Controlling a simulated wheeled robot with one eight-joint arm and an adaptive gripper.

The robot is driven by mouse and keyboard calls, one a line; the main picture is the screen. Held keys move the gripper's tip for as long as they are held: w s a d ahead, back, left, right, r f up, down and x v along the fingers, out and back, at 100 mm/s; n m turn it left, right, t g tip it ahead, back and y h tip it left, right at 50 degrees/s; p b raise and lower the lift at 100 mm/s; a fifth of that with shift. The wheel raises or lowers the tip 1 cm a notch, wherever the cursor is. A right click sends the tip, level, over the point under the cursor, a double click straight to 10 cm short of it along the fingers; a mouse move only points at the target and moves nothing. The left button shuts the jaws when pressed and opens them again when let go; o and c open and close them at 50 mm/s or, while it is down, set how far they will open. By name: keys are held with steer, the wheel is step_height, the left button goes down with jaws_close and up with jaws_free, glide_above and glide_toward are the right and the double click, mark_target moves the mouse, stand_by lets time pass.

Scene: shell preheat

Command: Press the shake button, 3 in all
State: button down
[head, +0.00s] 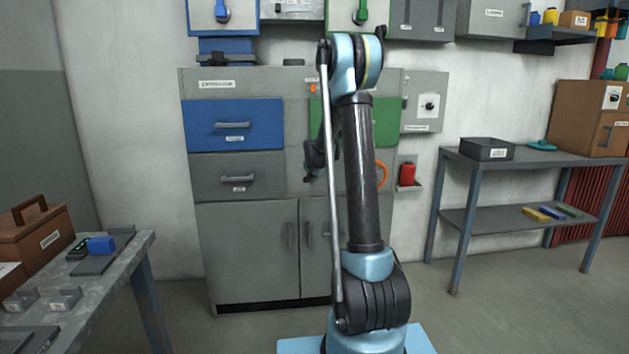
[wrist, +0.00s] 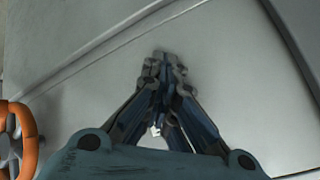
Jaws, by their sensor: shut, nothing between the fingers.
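My gripper (head: 310,176) is in front of the grey cabinet (head: 250,284), left of my arm's dark link in the head view. In the wrist view its fingers (wrist: 163,62) are shut and empty, with the tips before a plain grey surface. I cannot tell whether they touch it. No button shows beside the tips in the wrist view. I cannot identify the shake button for sure. A small orange part (head: 312,88) sits high on the cabinet front, too small to make out. My arm hides part of the cabinet's middle.
An orange handwheel (head: 382,173) is on the cabinet right of my arm; an orange ring (wrist: 24,140) shows at the wrist view's left. A blue drawer (head: 232,112) and green panel (head: 385,120) flank the upper middle. Workbenches stand at left (head: 128,258) and right (head: 470,172).

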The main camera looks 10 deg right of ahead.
steer(key=shift+s, duration=0.85)
steer(key=shift+s, duration=0.1)
steer(key=s, duration=0.4)
steer(key=shift+s, duration=0.4)
stand_by(0.3)
